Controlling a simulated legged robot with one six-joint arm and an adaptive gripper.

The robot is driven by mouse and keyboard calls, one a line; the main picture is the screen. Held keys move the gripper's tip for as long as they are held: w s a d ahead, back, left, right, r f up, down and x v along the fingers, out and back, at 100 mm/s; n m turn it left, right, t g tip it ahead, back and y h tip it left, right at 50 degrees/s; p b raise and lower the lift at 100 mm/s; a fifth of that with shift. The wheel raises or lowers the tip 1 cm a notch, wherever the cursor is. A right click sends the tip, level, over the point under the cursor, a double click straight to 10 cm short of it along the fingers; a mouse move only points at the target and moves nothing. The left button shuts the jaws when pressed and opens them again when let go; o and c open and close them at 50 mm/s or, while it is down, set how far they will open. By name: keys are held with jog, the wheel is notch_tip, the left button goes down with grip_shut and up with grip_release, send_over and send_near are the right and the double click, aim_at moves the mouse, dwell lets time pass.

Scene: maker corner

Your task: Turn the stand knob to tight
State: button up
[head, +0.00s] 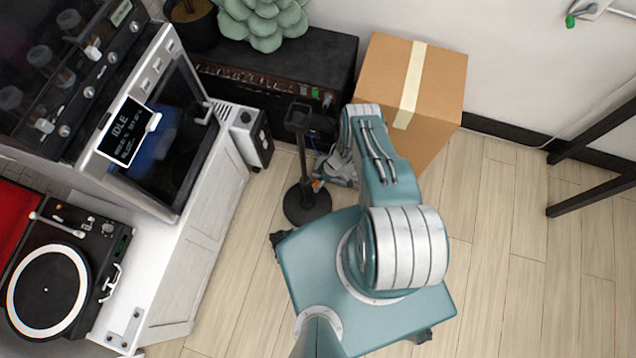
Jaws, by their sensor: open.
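A black stand with a round base (307,205) and an upright pole stands on the wooden floor. A dark holder tops the pole (298,117). My gripper (322,180) is low beside the pole, on its right, partly hidden behind my own arm. Its jaws are open. A small orange spot shows close to the pole at the gripper; I cannot tell if it is the stand's knob or part of the gripper. No knob marking or setting can be read, and contact with the stand is not clear.
A cardboard box (440,85) stands behind my arm. A dark chest (330,60) bears a green succulent (262,20). A white cabinet (205,235) at left holds a machine with an IDLE display (127,131) and a turntable (48,290). The floor at right is clear up to black legs (590,205).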

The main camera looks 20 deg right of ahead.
jog(key=v, duration=1.1)
jog(key=shift+d, duration=0.2)
jog(key=shift+w+a+r, duration=0.1)
jog(key=shift+s+a+n+t+h, duration=0.6)
jog(key=shift+s+a+t+h, duration=1.1)
jog(key=shift+s+a+t, duration=0.45)
jog(key=x, duration=1)
jog(key=shift+d, duration=0.1)
